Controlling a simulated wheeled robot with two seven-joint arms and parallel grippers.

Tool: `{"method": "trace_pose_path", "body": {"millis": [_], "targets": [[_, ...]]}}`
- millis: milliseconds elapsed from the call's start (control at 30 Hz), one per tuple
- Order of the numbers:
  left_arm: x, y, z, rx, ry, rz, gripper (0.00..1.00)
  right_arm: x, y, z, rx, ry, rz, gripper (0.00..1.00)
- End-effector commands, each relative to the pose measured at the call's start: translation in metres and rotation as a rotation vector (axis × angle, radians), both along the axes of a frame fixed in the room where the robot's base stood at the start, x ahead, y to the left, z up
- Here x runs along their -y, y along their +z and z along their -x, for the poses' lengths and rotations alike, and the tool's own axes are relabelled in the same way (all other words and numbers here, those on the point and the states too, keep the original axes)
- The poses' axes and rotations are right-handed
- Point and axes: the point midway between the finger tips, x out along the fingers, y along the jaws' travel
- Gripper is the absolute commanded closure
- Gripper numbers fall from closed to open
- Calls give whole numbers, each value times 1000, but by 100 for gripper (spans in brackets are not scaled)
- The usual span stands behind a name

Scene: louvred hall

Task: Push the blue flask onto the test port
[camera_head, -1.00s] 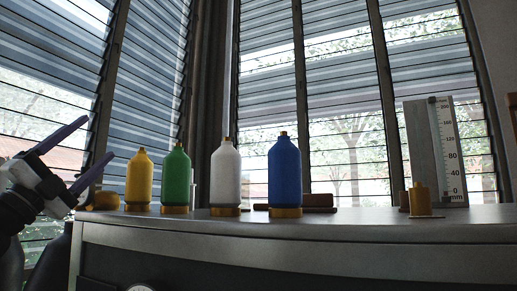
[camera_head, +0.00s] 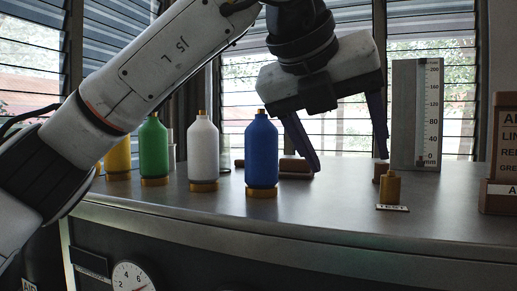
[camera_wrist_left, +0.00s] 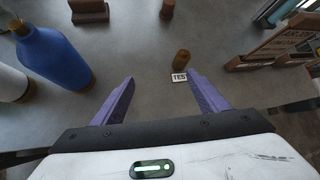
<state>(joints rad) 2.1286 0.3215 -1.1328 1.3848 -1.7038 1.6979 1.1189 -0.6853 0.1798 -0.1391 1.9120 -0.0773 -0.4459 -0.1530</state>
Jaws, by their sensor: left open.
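The blue flask (camera_head: 261,155) stands upright on a brass base at the middle of the counter; in the left wrist view it shows at upper left (camera_wrist_left: 52,58). The test port (camera_head: 390,188) is a short brass cylinder with a "TEST" label, right of the flask; it also shows in the left wrist view (camera_wrist_left: 181,60). My left gripper (camera_head: 349,162) is open and empty, pointing down between flask and port. In the left wrist view its jaws (camera_wrist_left: 161,77) are apart, with the port ahead near the right finger. My right gripper is not in view.
White (camera_head: 202,150), green (camera_head: 153,150) and yellow (camera_head: 118,158) flasks stand left of the blue one, the yellow partly behind my arm. A scale block (camera_head: 403,110) and a sign (camera_head: 503,150) stand right. A brown block (camera_head: 238,163) lies behind. The counter's front right is clear.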

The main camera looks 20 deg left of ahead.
Motion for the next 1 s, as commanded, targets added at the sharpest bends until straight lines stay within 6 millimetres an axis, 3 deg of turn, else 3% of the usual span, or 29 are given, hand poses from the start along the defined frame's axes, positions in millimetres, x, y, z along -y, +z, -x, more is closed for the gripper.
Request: {"method": "trace_pose_path", "body": {"millis": [100, 233, 467, 1000], "targets": [[-54, 18, -3, 83, 330, -188, 33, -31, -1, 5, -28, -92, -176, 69], [-87, 34, 3, 138, 529, -267, 33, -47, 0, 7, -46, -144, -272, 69], [-102, 34, -1, 156, 597, -289, 33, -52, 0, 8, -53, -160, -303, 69], [-129, -8, -52, 155, 592, -289, 33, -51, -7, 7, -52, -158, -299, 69]]}}
